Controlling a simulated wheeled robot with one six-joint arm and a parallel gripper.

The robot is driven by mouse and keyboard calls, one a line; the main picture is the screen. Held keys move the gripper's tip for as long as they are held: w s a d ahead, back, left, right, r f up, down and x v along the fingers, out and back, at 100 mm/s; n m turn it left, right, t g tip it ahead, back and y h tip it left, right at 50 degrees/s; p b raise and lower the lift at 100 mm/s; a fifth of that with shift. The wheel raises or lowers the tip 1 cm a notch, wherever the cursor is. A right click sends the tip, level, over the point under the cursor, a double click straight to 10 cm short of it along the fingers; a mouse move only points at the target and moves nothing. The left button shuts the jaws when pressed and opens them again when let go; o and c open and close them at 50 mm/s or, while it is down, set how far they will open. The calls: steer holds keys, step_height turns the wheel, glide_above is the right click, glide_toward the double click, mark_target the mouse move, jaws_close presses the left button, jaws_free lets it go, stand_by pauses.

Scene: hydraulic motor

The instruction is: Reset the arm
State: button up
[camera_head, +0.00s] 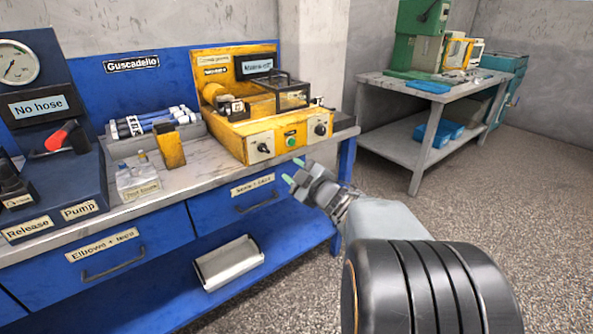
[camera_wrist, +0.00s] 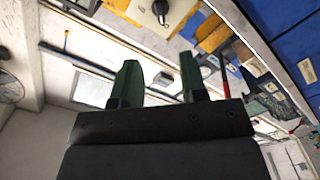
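My gripper (camera_head: 293,178) is in front of the blue workbench (camera_head: 221,209), near its right end, with my arm reaching in from the lower right. Its two green fingertips are apart, with nothing between them. In the wrist view my gripper (camera_wrist: 158,85) also shows two green fingers spread with an empty gap. The wrist view is tilted, with bench items along its top and right side. No held object shows in either view.
A yellow machine (camera_head: 262,128) with knobs stands on the bench just behind my gripper. A hose rack (camera_head: 150,130) and a pump unit (camera_head: 55,165) stand farther left. A metal tray (camera_head: 228,263) lies on the lower shelf. A grey table (camera_head: 400,90) stands back right; the floor between is clear.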

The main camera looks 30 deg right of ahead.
steer(key=shift+s, duration=0.35)
stand_by(0.3)
